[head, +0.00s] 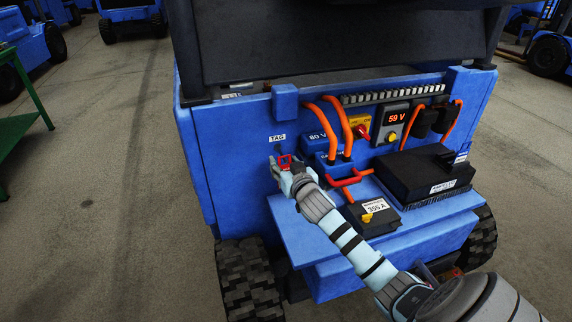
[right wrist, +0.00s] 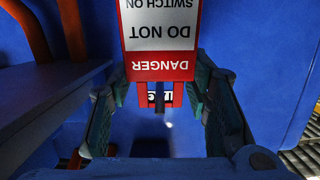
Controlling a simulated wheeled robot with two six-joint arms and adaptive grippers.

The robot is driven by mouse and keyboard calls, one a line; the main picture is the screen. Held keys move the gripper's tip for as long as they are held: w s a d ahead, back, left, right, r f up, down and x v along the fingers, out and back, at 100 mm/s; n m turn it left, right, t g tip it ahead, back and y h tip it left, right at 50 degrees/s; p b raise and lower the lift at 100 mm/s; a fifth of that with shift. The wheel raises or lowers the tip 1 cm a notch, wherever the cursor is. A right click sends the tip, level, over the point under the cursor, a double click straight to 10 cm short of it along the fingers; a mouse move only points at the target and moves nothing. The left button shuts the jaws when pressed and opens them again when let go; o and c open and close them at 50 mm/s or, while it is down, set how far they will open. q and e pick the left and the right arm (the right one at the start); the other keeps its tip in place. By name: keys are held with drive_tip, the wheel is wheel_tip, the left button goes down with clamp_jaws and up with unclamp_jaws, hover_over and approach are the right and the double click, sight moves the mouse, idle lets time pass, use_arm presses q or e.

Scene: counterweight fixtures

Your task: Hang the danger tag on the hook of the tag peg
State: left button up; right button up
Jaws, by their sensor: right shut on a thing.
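The danger tag (right wrist: 160,35) is red and white, with its text upside down in the right wrist view. A red open frame at its end surrounds part of a small white label. In the head view the tag shows as a small red patch (head: 286,161) at my right gripper (head: 282,164). My right gripper (right wrist: 160,82) is shut on the tag, with a finger at each side. It is close to the blue panel, just below the white TAG label (head: 277,138). My left gripper is not in view.
Right of the gripper are orange cables (head: 345,130), a red handle (head: 348,180), a yellow and red switch (head: 361,128) and a 59 V display (head: 397,118). A black box (head: 425,172) and a 355 A unit (head: 367,217) stand on the blue ledge. The panel left of the gripper is clear.

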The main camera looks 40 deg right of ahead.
drive_tip(key=o, duration=1.5)
drive_tip(key=v, duration=1.2)
drive_tip(key=shift+r, duration=0.1)
